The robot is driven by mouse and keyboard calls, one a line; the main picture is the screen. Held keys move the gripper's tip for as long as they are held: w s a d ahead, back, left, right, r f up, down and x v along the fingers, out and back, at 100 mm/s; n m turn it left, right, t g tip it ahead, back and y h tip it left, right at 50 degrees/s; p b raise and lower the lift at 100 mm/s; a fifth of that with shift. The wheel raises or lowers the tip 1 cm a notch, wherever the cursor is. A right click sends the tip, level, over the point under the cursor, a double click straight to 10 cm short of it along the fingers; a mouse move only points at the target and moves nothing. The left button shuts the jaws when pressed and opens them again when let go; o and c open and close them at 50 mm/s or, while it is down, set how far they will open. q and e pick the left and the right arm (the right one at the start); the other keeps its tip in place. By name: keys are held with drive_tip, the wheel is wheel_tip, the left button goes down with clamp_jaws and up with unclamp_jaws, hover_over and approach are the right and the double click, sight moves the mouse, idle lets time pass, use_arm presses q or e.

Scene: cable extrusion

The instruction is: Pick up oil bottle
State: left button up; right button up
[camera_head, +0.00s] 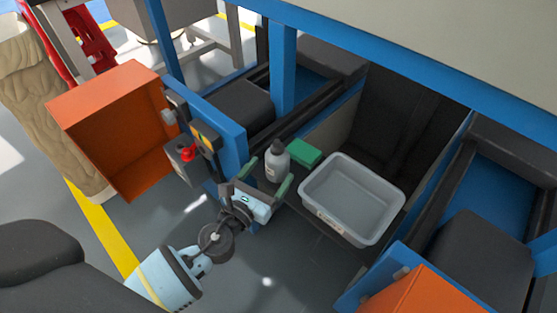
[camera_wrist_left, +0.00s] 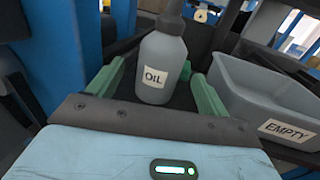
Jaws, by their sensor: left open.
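The oil bottle (camera_head: 277,163) is grey with a dark cap and stands upright on a dark shelf (camera_head: 318,236). In the left wrist view the bottle (camera_wrist_left: 161,66) shows a white OIL label facing me. My left gripper (camera_head: 268,182) is at the bottle, its green fingers open on either side of it. In the left wrist view the open fingers (camera_wrist_left: 154,84) flank the bottle, with a visible gap on each side. The bottle's base is partly hidden in the head view. My right gripper is in neither view.
A grey bin (camera_head: 350,198) stands just right of the bottle; its label reads EMPTY in the left wrist view (camera_wrist_left: 287,131). A green block (camera_head: 304,153) lies behind the bottle. Blue frame posts (camera_head: 283,68) and a control box with a red knob (camera_head: 187,153) are close to the left arm.

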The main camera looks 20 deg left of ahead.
sight(280, 159)
use_arm(q)
drive_tip(key=shift+w+d, duration=0.1)
drive_tip(key=shift+w, duration=0.6)
drive_tip(key=shift+w+r, duration=0.1)
drive_tip(key=shift+w, duration=0.2)
drive_tip(key=w, duration=0.3)
drive_tip(key=shift+w+d, duration=0.2)
drive_tip(key=shift+d, duration=0.1)
drive_tip(key=shift+w, duration=0.6)
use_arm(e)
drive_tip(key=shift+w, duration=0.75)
use_arm(q)
drive_tip(key=shift+c, duration=0.3)
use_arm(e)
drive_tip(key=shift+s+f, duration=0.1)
use_arm(q)
drive_tip(key=shift+r, duration=0.1)
drive_tip(key=c, duration=1.1)
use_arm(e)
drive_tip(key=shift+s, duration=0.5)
